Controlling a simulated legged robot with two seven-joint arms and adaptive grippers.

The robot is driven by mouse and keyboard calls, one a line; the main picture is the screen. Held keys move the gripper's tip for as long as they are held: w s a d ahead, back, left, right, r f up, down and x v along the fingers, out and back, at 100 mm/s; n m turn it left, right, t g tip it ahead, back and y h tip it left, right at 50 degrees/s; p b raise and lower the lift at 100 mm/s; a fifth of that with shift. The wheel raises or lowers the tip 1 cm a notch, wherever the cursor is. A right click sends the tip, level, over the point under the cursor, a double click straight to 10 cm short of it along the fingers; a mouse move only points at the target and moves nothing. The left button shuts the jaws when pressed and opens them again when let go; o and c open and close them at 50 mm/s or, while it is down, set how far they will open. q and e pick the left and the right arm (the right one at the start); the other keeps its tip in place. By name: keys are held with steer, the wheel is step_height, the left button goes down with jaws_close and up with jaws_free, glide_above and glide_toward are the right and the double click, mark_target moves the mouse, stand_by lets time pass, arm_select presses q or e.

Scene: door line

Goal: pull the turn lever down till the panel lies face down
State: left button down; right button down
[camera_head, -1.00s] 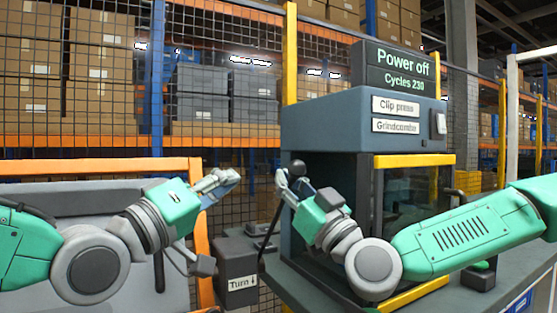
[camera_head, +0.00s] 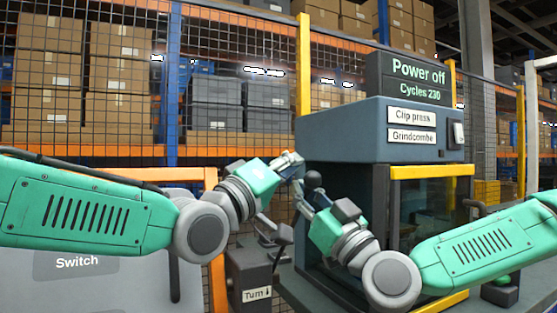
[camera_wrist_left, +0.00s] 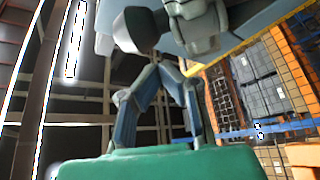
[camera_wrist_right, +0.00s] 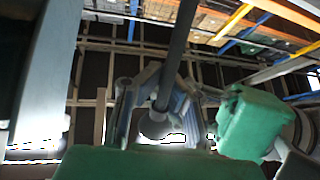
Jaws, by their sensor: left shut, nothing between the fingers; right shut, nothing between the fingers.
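The Turn box (camera_head: 248,282) stands low in the middle of the head view. A dark lever with a round black knob (camera_head: 313,180) rises above it, leaning right. My left gripper (camera_head: 292,164) is shut just left of and above the knob; the knob (camera_wrist_left: 135,30) shows beyond its fingertips in the left wrist view. My right gripper (camera_head: 299,192) is shut and empty just left of and below the knob. In the right wrist view the rod and knob (camera_wrist_right: 155,125) overlap its fingers; contact is unclear. The grey panel (camera_head: 100,292), marked Switch, is partly hidden by my left arm.
The Clip press (camera_head: 350,130), its sign (camera_head: 420,80) reading Power off, stands close behind my right arm. An orange frame (camera_head: 214,275) edges the panel. A mesh fence with a yellow post (camera_head: 303,70) and racks of boxes stand behind.

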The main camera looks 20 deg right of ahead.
arm_select(q)
steer(key=shift+s+d+f, duration=0.15)
steer(key=shift+s+f, duration=0.3)
steer(key=shift+f, duration=0.05)
arm_select(e)
steer(key=shift+d, duration=0.1)
steer(key=shift+w, duration=0.1)
arm_select(q)
steer(key=shift+s+d+f+m+g+h, duration=0.1)
steer(key=shift+s+f+m+g+h, duration=0.15)
steer(key=shift+s, duration=0.2)
steer(key=shift+s+f+m+g+h, duration=0.1)
steer(key=shift+s+f+m+g, duration=0.05)
steer(key=shift+s+f+m, duration=0.2)
steer(key=shift+d, duration=0.1)
arm_select(e)
steer(key=c, duration=1.6)
jaws_free()
steer(key=shift+o, duration=0.2)
